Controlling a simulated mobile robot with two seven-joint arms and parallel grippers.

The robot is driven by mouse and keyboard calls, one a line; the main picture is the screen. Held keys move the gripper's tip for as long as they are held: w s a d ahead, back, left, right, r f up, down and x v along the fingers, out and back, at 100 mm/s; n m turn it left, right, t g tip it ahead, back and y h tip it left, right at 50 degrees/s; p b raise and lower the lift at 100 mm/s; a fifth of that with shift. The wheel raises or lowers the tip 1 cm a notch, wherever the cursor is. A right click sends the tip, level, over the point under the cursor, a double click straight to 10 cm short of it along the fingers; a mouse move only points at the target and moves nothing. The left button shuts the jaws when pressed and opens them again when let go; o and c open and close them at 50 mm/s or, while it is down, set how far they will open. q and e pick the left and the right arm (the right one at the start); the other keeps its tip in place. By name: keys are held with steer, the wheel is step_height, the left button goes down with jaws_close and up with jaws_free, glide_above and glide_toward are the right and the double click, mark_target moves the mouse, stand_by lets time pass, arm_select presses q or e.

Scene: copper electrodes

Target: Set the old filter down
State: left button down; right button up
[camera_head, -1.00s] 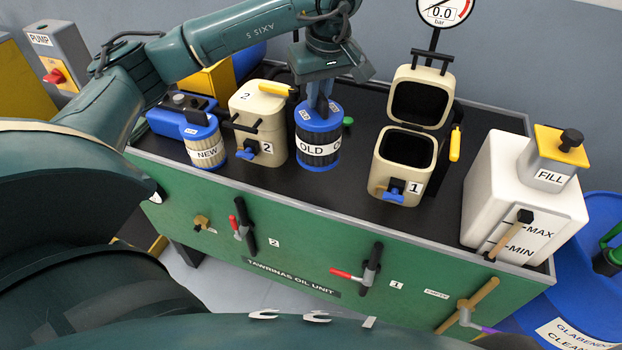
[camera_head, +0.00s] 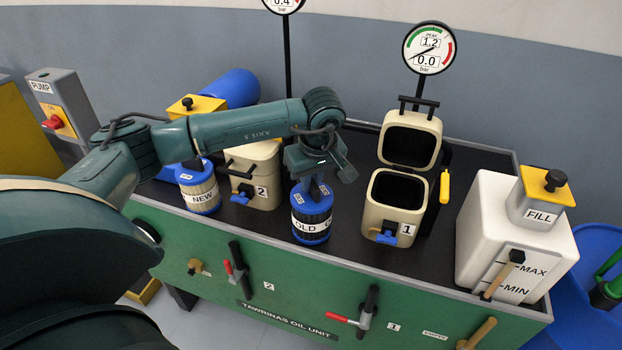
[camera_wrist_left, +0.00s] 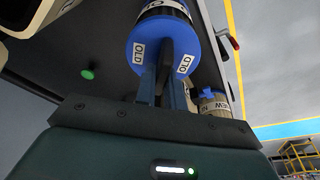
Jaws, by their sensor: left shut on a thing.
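The old filter (camera_head: 311,213) is a dark cylinder with blue end caps and a white OLD band. It is upright near the front edge of the black bench top, between housing 2 and housing 1. I cannot tell whether its base touches the top. My left gripper (camera_head: 315,188) is above it, shut on its top; in the left wrist view the fingers (camera_wrist_left: 165,75) meet the blue cap (camera_wrist_left: 150,48) between two OLD labels. Housing 1 (camera_head: 393,209) stands open and empty-looking to the right. My right gripper is not in view.
The new filter (camera_head: 198,188) stands at the left, beside closed housing 2 (camera_head: 264,177), which is partly behind my arm. A white fill tank (camera_head: 493,220) is at the right. Valve levers (camera_head: 366,310) stick out of the green front.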

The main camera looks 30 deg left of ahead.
arm_select(q)
steer(key=shift+f, duration=0.2)
steer(key=c, duration=1.9)
jaws_free()
steer(key=o, duration=0.4)
steer(key=shift+r, duration=0.15)
